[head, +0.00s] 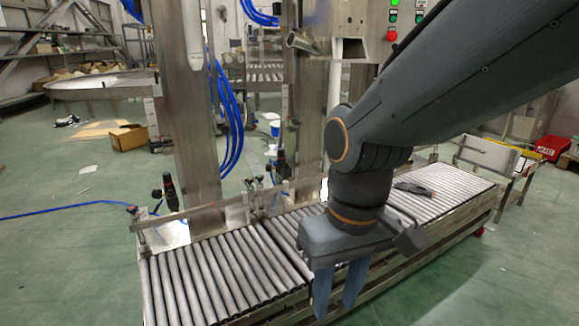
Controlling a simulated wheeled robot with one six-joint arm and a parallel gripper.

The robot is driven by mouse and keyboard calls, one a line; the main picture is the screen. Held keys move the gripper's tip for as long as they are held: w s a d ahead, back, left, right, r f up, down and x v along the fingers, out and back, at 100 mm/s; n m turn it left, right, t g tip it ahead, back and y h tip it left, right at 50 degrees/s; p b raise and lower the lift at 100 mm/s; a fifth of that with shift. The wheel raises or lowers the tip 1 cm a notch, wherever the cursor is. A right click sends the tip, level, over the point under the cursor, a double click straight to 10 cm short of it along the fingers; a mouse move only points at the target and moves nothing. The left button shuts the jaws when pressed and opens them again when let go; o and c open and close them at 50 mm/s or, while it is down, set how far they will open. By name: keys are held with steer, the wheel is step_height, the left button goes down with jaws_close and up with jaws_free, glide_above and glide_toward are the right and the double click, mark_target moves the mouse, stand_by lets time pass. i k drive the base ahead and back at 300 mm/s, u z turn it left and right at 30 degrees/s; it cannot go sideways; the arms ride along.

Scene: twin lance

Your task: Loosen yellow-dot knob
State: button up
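My gripper (335,308) hangs in front of the roller conveyor's near side, fingers pointing down. Its two blue-grey fingers are apart with an empty gap between them. No yellow dot can be made out in this view. Small dark knob-like parts show along the guide rail: one at the rail's left end (132,209), one on the black fitting by the left post (156,194), and one near the middle (249,183). They are too small to tell apart, and all are left of my gripper and apart from it. My arm hides part of the rail and rollers.
The roller conveyor (205,280) runs from front left to right. A dark tool-like object (413,188) lies on its right part. Steel posts (188,110) and blue hoses (234,120) stand behind the rail. A cardboard box (129,137) sits on the open green floor at left.

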mark_target(250, 180)
steer(key=z, duration=0.35)
steer(key=i, duration=0.7)
steer(key=u, duration=0.6)
steer(key=i, duration=0.65)
steer(key=u, duration=0.7)
